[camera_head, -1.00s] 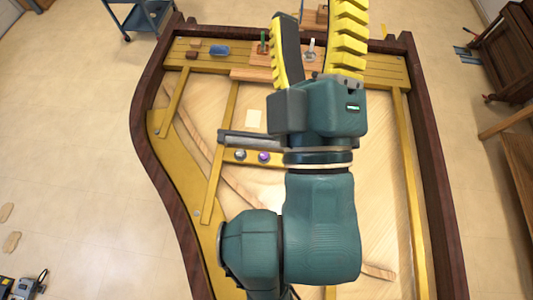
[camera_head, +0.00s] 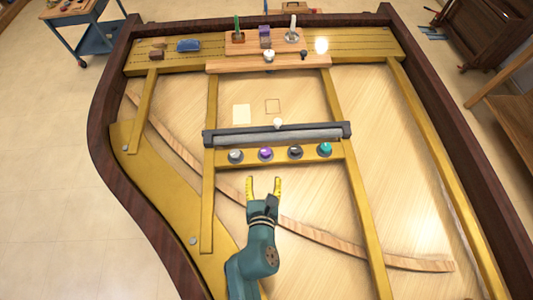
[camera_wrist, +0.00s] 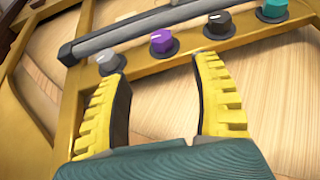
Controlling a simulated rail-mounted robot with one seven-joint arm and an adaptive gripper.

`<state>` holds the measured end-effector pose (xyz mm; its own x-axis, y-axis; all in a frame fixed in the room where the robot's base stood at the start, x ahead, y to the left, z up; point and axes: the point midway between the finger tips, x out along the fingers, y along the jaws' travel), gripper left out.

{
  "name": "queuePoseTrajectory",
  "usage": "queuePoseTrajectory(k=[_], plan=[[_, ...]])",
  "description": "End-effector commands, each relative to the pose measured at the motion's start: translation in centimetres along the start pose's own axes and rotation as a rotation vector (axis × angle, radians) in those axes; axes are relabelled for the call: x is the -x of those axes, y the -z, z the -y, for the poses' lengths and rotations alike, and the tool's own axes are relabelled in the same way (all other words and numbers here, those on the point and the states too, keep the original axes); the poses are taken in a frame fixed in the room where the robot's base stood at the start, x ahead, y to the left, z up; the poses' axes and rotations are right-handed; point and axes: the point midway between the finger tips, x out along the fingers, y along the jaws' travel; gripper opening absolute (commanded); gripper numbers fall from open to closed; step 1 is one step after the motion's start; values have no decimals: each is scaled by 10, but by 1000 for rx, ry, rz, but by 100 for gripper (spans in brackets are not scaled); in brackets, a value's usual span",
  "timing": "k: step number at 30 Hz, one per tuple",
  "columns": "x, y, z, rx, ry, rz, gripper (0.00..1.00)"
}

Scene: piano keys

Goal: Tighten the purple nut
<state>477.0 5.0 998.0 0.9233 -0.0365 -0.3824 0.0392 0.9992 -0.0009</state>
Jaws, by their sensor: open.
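The purple nut (camera_head: 265,153) sits on a dark round base on the yellow crossbar, second from the left in a row with a grey nut (camera_head: 235,155), a black nut (camera_head: 295,152) and a teal nut (camera_head: 325,149). My gripper (camera_head: 264,179) is open and empty, a little nearer the camera than the row and roughly in line with the purple nut. In the wrist view, the purple nut (camera_wrist: 161,41) shows beyond and between the two yellow fingers, apart from both. The left fingertip overlaps the view close to the grey nut (camera_wrist: 107,61).
A dark grey bar (camera_head: 278,136) runs just behind the row of nuts. Behind it stands a wooden shelf (camera_head: 230,65) with small tools and blocks. A blue object (camera_head: 188,45) lies at the back left. Pale soundboard lies open around my gripper.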

Motion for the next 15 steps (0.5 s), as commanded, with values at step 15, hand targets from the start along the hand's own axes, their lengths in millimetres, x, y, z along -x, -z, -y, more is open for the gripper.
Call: queuePoseTrajectory(k=[15], plan=[[-117,2,1,-3,2,1,65]])
